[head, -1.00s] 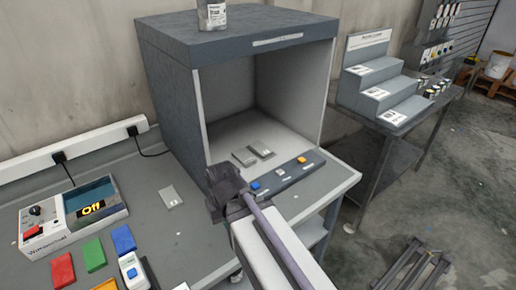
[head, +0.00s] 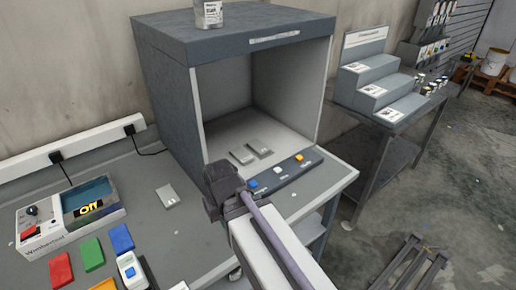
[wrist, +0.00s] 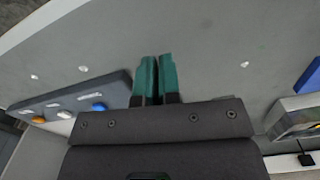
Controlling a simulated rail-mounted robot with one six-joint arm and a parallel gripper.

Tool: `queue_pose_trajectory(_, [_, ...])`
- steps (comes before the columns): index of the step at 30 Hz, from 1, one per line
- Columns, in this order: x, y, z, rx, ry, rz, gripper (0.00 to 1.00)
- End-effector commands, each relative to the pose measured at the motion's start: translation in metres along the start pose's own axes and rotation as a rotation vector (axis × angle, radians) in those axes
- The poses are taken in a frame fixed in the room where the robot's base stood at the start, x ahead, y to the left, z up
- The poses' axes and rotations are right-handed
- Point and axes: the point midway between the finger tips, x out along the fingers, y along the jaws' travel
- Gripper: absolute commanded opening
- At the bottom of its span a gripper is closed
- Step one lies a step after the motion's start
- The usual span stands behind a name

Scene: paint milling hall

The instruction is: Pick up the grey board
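A small light grey board (head: 168,196) lies flat on the grey bench, left of the booth. Two more small grey boards (head: 242,154) (head: 260,147) lie side by side on the booth floor. My gripper (head: 222,185) is in front of the booth opening, right of the bench board and apart from it; its fingertips are hidden in the head view. In the wrist view its two green fingers (wrist: 156,78) are together, with no board seen between them. I cannot make out any grey board in the wrist view.
The grey booth (head: 235,42) carries a can (head: 208,15) on top and a button strip (head: 283,178) at its front. A meter (head: 70,218) and red (head: 62,268), green (head: 92,254) and blue (head: 121,238) boards lie left. A stepped stand (head: 380,85) is right.

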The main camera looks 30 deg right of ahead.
Motion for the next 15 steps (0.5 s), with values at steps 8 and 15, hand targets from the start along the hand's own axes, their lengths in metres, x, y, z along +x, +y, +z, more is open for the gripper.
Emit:
queue_pose_trajectory(8, [0.0000, 0.0000, 0.0000, 0.000, 0.000, 0.000, 0.32])
queue_pose_trajectory(15, [0.0000, 0.0000, 0.0000, 0.000, 0.000, 0.000, 0.55])
